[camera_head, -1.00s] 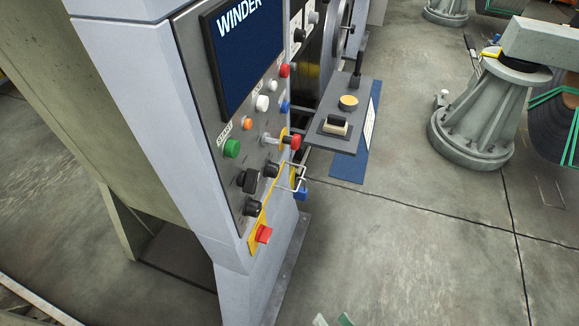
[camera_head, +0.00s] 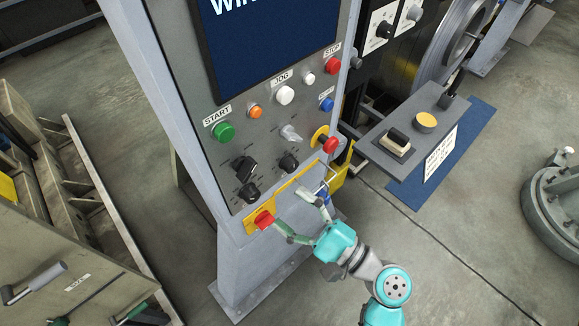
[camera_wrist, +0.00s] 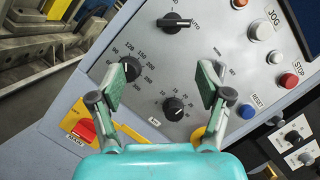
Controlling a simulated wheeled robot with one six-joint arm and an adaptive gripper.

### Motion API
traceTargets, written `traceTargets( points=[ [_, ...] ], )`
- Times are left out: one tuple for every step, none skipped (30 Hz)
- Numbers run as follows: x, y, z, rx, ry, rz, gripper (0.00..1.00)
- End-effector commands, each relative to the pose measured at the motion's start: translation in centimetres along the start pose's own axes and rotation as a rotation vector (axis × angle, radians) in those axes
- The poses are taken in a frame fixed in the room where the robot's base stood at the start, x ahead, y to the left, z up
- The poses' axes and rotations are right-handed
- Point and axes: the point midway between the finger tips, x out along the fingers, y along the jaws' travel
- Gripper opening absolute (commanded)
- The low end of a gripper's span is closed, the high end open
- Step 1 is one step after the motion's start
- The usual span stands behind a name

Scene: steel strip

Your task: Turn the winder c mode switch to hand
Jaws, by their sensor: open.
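The winder panel (camera_head: 215,155) stands ahead of my arm. A black selector with a bar handle (camera_head: 246,168) is on its lower left; in the wrist view the selector (camera_wrist: 175,22) is at the top. Its bar lies roughly level, one end near a partly seen "AUTO" label. No "hand" label is legible. My gripper (camera_head: 291,208) is open and empty, in front of the panel's lower edge and below the selector. In the wrist view its fingers (camera_wrist: 160,80) are spread wide, apart from the selector; the left one partly covers a numbered dial.
Two black dials (camera_head: 288,162) (camera_head: 249,191) and a silver lever switch (camera_head: 290,133) sit close to the selector. A red handle (camera_head: 264,219) on a yellow plate is beside my left finger. A shelf (camera_head: 405,165) juts out at right. Floor is open at lower right.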

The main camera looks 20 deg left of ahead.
Motion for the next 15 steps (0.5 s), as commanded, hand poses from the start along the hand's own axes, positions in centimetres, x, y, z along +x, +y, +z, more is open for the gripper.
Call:
traceTargets(
  points=[
    [0.6, -0.5, 0.6, 0.016, -0.039, 0.007, 0.77],
    [0.8, -0.8, 0.9, 0.026, -0.059, 0.01, 0.77],
    [1.0, -0.9, 1.3, 0.036, -0.079, 0.015, 0.77],
    [1.1, -1.1, 1.5, 0.041, -0.089, 0.016, 0.77],
    [1.3, -1.1, 1.6, 0.045, -0.097, 0.018, 0.77],
    [1.4, -1.2, 1.7, 0.049, -0.104, 0.019, 0.77],
    [1.6, -1.2, 1.8, 0.05, -0.107, 0.02, 0.77],
    [1.8, -1.2, 1.8, 0.051, -0.108, 0.02, 0.77],
    [2.1, -1.2, 1.9, 0.051, -0.108, 0.021, 0.77],
    [2.4, -1.2, 1.9, 0.051, -0.108, 0.022, 0.77],
    [2.7, -1.1, 1.9, 0.051, -0.107, 0.022, 0.77],
    [3.3, -1.1, 2.0, 0.05, -0.107, 0.021, 0.77],
    [3.7, -1.1, 2.1, 0.05, -0.108, 0.022, 0.77],
    [4.2, -1.1, 2.1, 0.05, -0.108, 0.021, 0.77],
    [4.9, -1.1, 2.2, 0.048, -0.108, 0.022, 0.77]
  ],
)
